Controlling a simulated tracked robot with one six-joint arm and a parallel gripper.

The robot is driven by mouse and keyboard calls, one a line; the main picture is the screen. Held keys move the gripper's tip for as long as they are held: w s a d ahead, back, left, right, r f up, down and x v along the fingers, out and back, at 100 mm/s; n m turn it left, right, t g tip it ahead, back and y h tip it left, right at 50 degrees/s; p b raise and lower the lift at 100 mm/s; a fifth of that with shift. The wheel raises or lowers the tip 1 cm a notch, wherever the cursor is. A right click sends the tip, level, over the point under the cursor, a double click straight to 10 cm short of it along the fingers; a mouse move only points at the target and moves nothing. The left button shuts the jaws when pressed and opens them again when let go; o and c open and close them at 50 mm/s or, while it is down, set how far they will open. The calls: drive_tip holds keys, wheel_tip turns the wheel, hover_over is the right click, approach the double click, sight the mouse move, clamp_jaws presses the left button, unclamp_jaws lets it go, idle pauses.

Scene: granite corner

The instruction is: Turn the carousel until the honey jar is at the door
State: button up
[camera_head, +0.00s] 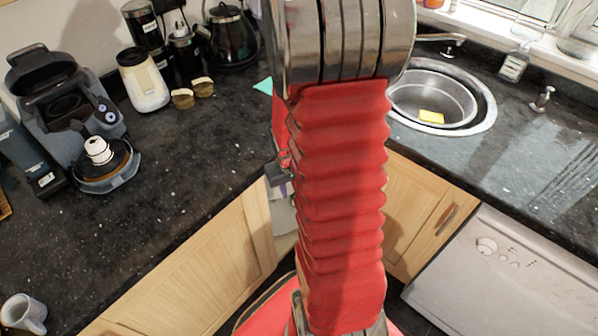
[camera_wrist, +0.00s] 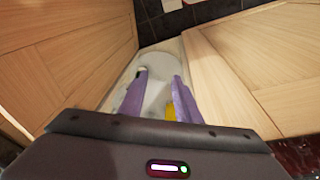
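In the wrist view, the pale round carousel shelf (camera_wrist: 158,62) lies in the gap between two wooden cabinet fronts. My gripper (camera_wrist: 160,76) reaches into this gap over the carousel, its two purple fingers spread apart with nothing seen clamped between them. A small yellow thing (camera_wrist: 170,113) shows beside the right finger, partly hidden by it. I cannot tell whether it is the honey jar. A small white and dark thing (camera_wrist: 141,72) is at the left finger's tip. In the head view my red arm hides most of the corner opening; a pale bit of the carousel (camera_head: 284,222) shows left of it.
Wooden panels stand close on the left (camera_wrist: 75,50) and right (camera_wrist: 250,65) of my gripper. In the head view, the dark counter (camera_head: 190,165) carries a coffee machine (camera_head: 65,105), a mug (camera_head: 24,314) and a kettle (camera_head: 231,38). A sink (camera_head: 480,110) is at right.

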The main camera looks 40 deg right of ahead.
drive_tip(key=s+d+f+m+t, duration=0.15)
drive_tip(key=d+f, duration=0.25)
drive_tip(key=f, duration=0.6)
drive_tip(key=s+d+f, duration=0.3)
drive_tip(key=f, duration=0.7)
drive_tip(key=w+d+r+t+h, duration=0.1)
drive_tip(key=w+d+t+h, duration=0.4)
drive_tip(key=t, duration=0.4)
drive_tip(key=shift+w+d, duration=0.45)
drive_tip(key=shift+w, duration=0.65)
drive_tip(key=shift+w+n, duration=0.1)
drive_tip(key=shift+n, duration=0.15)
drive_tip(key=x, duration=1.3)
drive_tip(key=shift+w+d+f, duration=0.15)
drive_tip(key=shift+w+d, duration=0.05)
drive_tip(key=shift+d, duration=0.05)
drive_tip(key=shift+c, duration=0.3)
clamp_jaws()
